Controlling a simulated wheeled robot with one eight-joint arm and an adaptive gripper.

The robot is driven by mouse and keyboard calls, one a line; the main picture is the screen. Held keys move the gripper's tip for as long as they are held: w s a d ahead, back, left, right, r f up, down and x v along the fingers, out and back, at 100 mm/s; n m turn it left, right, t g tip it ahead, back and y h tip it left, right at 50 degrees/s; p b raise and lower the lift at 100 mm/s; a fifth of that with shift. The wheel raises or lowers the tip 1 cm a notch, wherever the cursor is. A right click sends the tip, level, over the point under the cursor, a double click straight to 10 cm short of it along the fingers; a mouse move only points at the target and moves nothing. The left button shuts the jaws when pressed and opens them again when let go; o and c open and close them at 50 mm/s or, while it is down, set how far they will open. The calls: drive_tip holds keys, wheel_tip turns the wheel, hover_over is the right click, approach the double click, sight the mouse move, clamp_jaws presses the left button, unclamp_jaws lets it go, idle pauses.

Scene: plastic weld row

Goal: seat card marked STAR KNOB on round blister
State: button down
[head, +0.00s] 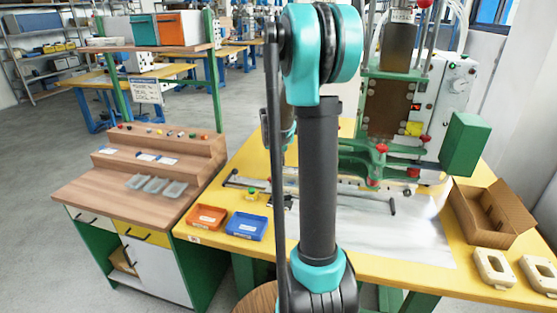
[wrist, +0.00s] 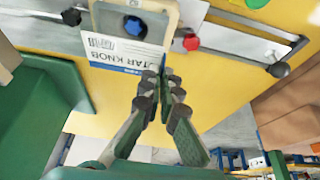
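The card marked STAR KNOB (wrist: 112,50) shows in the wrist view, white with dark print and a blue strip along its near edge. My gripper (wrist: 161,76) has its fingertips close together at the card's near right corner, pinching it. A blue star knob (wrist: 135,27) shows just beyond the card, inside a pale holder (wrist: 166,12) with rounded corners. The round blister itself is hard to make out around the knob. The card overlaps the near part of the holder; whether it touches the blister I cannot tell. In the head view my arm hides the gripper and card.
The weld press (head: 390,110) stands at the back of the yellow table. An orange tray (head: 207,217) and a blue tray (head: 246,226) sit left of my arm. An open cardboard box (head: 490,213) and two beige holders (head: 494,268) are at right.

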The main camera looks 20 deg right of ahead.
sight(280, 169)
drive_tip(key=shift+f, duration=2)
drive_tip(key=shift+s+f, duration=0.1)
drive_tip(key=shift+f, duration=0.5)
idle(0.3)
drive_tip(key=c, duration=1.6)
unclamp_jaws()
drive_tip(key=shift+c, duration=0.2)
drive_tip(key=c, duration=0.4)
drive_tip(key=shift+c, duration=0.2)
drive_tip(key=shift+r, duration=3.5)
